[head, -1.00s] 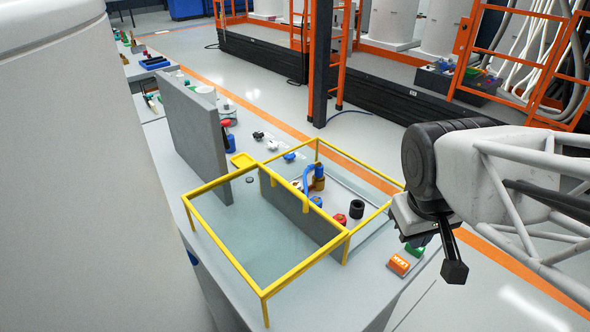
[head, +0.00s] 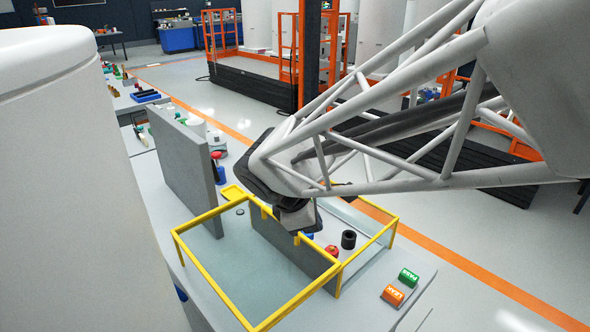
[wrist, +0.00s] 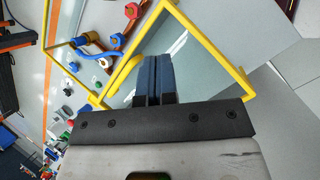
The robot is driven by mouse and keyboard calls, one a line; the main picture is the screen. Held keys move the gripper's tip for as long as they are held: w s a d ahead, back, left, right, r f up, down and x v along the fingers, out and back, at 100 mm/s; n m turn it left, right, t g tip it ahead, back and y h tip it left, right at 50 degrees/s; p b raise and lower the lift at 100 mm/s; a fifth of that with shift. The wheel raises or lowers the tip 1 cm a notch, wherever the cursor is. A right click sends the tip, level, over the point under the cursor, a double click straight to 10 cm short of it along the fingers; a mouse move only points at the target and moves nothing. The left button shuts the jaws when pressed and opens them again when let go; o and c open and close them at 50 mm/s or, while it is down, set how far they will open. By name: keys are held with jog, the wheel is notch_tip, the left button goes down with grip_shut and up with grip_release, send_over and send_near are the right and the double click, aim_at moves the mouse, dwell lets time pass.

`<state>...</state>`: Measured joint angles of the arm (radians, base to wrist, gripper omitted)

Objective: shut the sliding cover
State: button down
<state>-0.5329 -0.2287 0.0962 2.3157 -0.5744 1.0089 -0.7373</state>
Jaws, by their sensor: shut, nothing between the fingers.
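A yellow-framed clear tank (head: 208,280) stands on the grey bench, with a grey inner wall (head: 285,250) across its middle. In the head view I cannot tell the sliding cover apart from the tank's clear panes and yellow bars. My gripper's blue fingers (wrist: 154,80) are shut and empty in the wrist view, among yellow bars (wrist: 213,45). A curved yellow piece (wrist: 123,75) lies just left of the fingers; I cannot tell whether they touch. In the head view my wrist is above the tank's middle bar and hides part of it; the fingertips are not clear there.
A tall grey panel (head: 182,165) stands behind the tank. A black ring (head: 348,239) and a red part (head: 332,251) show in the right section. A blue pipe (wrist: 92,52) shows in the wrist view.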

jog(key=w+a+f+n+t, duration=0.1)
jog(key=a+n, duration=0.3)
jog(key=a, duration=0.3)
jog(key=w+a+f+n+t+h, duration=0.1)
jog(key=w+a+f+n, duration=0.1)
jog(key=a+n, duration=0.2)
jog(key=a, duration=0.3)
jog(key=shift+a+n+t, duration=0.2)
jog(key=shift+n+t, duration=0.1)
jog(key=shift+n, duration=0.1)
jog(key=shift+w, duration=0.1)
send_near(283, 244)
jog(key=shift+w+d+f, duration=0.3)
jog(key=shift+w+d, duration=0.2)
jog(key=shift+w+d+f, duration=0.35)
jog(key=shift+w+d, duration=0.15)
jog(key=shift+w+d+f, duration=0.15)
jog(key=shift+w+d, duration=0.4)
jog(key=shift+w, duration=0.05)
jog(key=shift+w+d+f, duration=0.15)
jog(key=shift+w+d, duration=0.4)
jog(key=shift+d, duration=0.05)
jog(key=w+d, duration=1.9)
jog(key=shift+w+d, duration=0.3)
jog(key=shift+d, duration=0.05)
